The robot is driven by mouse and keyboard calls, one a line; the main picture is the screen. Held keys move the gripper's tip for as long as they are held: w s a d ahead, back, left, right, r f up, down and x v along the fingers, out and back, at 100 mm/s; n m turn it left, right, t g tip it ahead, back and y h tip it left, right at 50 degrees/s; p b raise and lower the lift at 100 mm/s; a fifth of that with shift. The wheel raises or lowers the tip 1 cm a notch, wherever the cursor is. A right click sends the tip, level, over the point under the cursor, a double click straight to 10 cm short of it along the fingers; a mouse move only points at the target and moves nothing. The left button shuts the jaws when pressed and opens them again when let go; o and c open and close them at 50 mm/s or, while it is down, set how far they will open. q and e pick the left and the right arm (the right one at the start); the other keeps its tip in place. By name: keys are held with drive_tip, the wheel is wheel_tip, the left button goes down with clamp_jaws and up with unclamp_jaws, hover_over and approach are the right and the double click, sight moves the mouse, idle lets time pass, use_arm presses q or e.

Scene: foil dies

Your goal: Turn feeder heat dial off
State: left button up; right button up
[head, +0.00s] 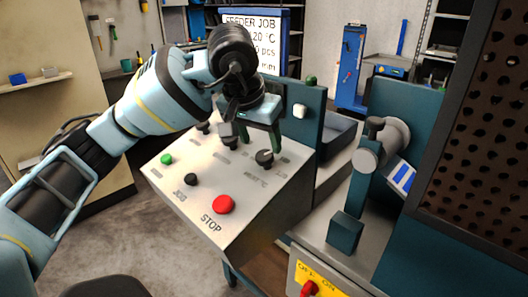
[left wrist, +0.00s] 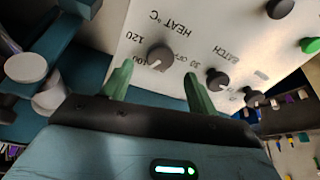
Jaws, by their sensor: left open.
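The feeder heat dial (head: 264,157) is a dark round knob on the light sloping control panel (head: 178,222), beside its HEAT °C label. It also shows in the left wrist view (left wrist: 160,56), with a pale pointer mark; its exact setting is hard to read. My left gripper (head: 262,137) has green fingers and is open just above the dial. In the left wrist view the dial appears between and slightly beyond the two fingertips (left wrist: 153,72), with no visible contact. My right gripper is not in view.
A dark batch knob (left wrist: 217,78) sits near the heat dial. The panel also has a red STOP button (head: 222,204), a green button (head: 167,159) and a small black knob (head: 190,179). A teal post with a grey roller (head: 367,160) stands at the right.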

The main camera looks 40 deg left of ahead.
sight(265, 155)
use_arm(q)
drive_tip(key=shift+x, duration=2.2)
drive_tip(key=c, duration=1)
